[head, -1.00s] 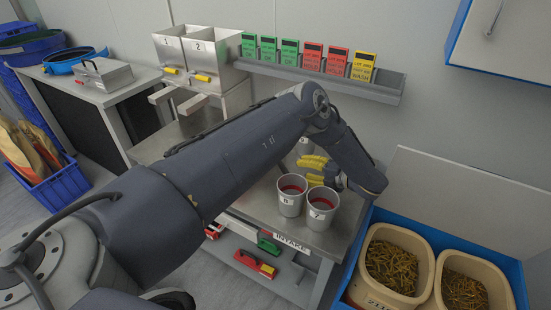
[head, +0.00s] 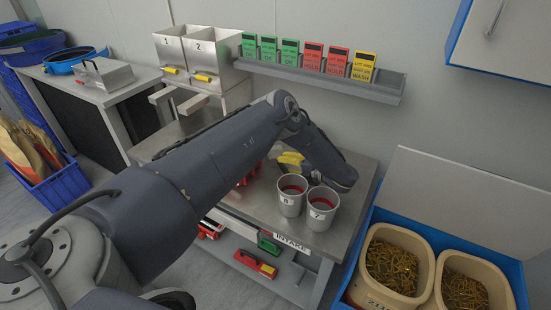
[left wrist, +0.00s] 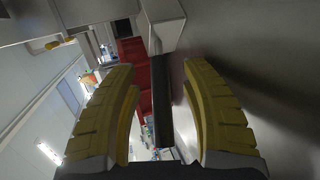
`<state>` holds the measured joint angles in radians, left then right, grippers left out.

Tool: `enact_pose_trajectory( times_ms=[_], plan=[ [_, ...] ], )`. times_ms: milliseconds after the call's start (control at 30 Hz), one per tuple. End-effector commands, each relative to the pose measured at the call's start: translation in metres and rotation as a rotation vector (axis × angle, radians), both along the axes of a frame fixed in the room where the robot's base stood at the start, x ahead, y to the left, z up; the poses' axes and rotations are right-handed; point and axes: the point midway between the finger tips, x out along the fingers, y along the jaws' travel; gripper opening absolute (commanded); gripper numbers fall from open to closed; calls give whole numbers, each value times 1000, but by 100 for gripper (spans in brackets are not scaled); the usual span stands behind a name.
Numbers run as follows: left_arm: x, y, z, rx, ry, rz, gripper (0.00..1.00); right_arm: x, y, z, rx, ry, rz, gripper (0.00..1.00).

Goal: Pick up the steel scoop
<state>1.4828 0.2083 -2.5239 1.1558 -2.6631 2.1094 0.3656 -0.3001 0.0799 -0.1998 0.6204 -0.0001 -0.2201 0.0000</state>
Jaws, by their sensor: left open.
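The steel scoop appears in the left wrist view as a dark straight handle (left wrist: 163,118) with a pale metal part (left wrist: 166,27) at its far end. My left gripper (left wrist: 158,75) is open, with its yellow fingers on either side of the handle. I see a gap on both sides and no clear grip. In the head view, my left gripper (head: 291,160) is over the back of the steel intake table (head: 255,208), behind the cups. There my arm hides the scoop and most of the fingers. My right gripper does not show.
Two steel cups (head: 291,206) (head: 322,222) with red insides stand close in front of the gripper. A red object (head: 250,177) sits partly behind my arm. A shelf of coloured cards (head: 320,80) is on the wall. Tan bins (head: 392,235) stand at the right.

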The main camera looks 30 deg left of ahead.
Motion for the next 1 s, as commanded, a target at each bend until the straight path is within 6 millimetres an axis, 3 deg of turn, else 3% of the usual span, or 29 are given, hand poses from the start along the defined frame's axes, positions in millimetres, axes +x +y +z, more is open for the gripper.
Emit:
enact_pose_trajectory(
  times_ms=[100,367,767,1000],
  plan=[
    [0,11,-4,-1,0,1,46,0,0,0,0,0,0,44],
    [1,13,-4,0,0,0,48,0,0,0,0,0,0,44],
    [1,12,-4,0,0,0,2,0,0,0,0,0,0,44],
    [1,12,-4,0,0,0,0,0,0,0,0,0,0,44]
  ],
)
